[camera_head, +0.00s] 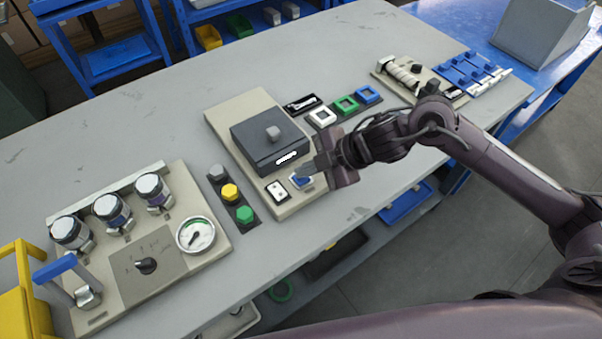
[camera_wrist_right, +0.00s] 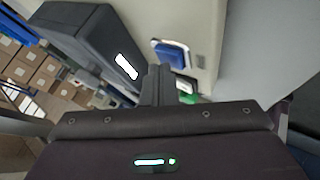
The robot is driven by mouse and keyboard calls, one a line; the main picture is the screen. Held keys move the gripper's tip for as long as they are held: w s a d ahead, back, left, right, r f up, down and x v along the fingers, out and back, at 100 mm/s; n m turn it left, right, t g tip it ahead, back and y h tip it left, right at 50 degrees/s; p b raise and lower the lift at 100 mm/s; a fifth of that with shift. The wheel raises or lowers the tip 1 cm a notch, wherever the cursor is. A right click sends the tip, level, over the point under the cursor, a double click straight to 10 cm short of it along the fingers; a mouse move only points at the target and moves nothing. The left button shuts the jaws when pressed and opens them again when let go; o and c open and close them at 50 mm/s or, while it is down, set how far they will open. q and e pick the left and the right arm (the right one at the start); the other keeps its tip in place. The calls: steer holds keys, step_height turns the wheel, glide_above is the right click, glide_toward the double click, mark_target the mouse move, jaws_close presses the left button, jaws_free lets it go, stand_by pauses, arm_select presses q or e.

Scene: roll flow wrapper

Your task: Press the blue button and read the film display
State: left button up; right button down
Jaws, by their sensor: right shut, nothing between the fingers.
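The blue button (camera_head: 302,181), in a pale square frame, sits at the front right of a beige base plate (camera_head: 291,208). It also shows in the right wrist view (camera_wrist_right: 172,54). A dark grey box (camera_head: 258,143) stands on the plate, with a small lit white display (camera_head: 286,158) on its front. The display also shows in the wrist view (camera_wrist_right: 126,66); I cannot read its characters. My right gripper (camera_head: 307,168) is shut and empty, its fingertips close to the button; I cannot tell whether they touch it. My left gripper is out of view.
A white switch plate (camera_head: 277,191) lies left of the button. A strip with grey, yellow and green knobs (camera_head: 230,192) is farther left. White, green and blue square pieces (camera_head: 346,104) lie behind my right gripper. A gauge panel (camera_head: 196,234) fills the left.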

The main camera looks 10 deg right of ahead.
mark_target(307, 178)
steer(key=shift+r+p, duration=0.35)
steer(key=shift+r, duration=0.2)
step_height(307, 178, up, 5)
steer(key=p, duration=0.5)
steer(key=shift+r, duration=0.1)
stand_by(0.3)
